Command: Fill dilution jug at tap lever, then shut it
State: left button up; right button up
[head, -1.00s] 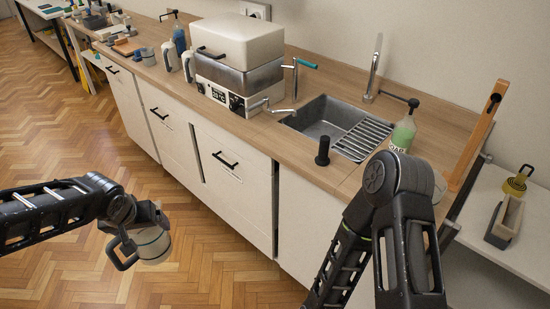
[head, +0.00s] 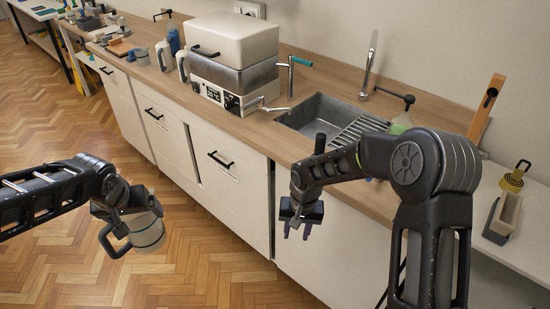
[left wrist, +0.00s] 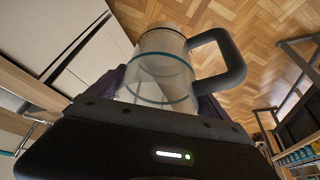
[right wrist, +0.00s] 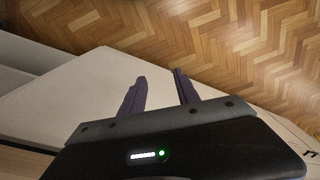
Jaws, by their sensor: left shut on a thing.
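The clear jug (head: 149,235) with a dark handle and bands hangs above the floor at the lower left. My left gripper (head: 138,205) is shut on it. The jug also shows in the left wrist view (left wrist: 160,65), roughly upright and seemingly empty. My right gripper (head: 296,230) is open and empty in front of the cabinets; its two fingers are apart in the right wrist view (right wrist: 160,92). A steel tap spout (head: 369,72) rises behind the sink (head: 309,110), with a black lever (head: 396,96) to its right. My right arm hides part of the sink's right side.
Bottles (head: 165,55) stand further left. A wooden board (head: 488,108) stands at the counter's right end. The parquet (head: 180,275) before the cabinets is clear.

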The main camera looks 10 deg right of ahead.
pick_arm(q)
jog(key=shift+w+r+b, duration=0.4)
jog(key=shift+w+r, duration=0.15)
jog(key=shift+w, duration=0.15)
pick_arm(e)
jog(key=w+d+r+m+h, duration=0.1)
jog(key=d+r+m+h, duration=0.1)
jog(key=d+r, duration=0.3)
jog(key=w+d+r+m+h, duration=0.1)
jog(key=d+r, duration=0.5)
jog(key=r, duration=0.7)
jog(key=w+d+r+m+h, duration=0.1)
jog(key=d+r+m+h, duration=0.1)
jog(key=d+r, duration=0.3)
notch_tip(320, 180, up, 4)
jog(key=shift+d+r+m+h, duration=0.1)
jog(key=shift+d+m+h, duration=0.25)
jog(key=shift+m, duration=0.55)
jog(key=shift+w, duration=0.1)
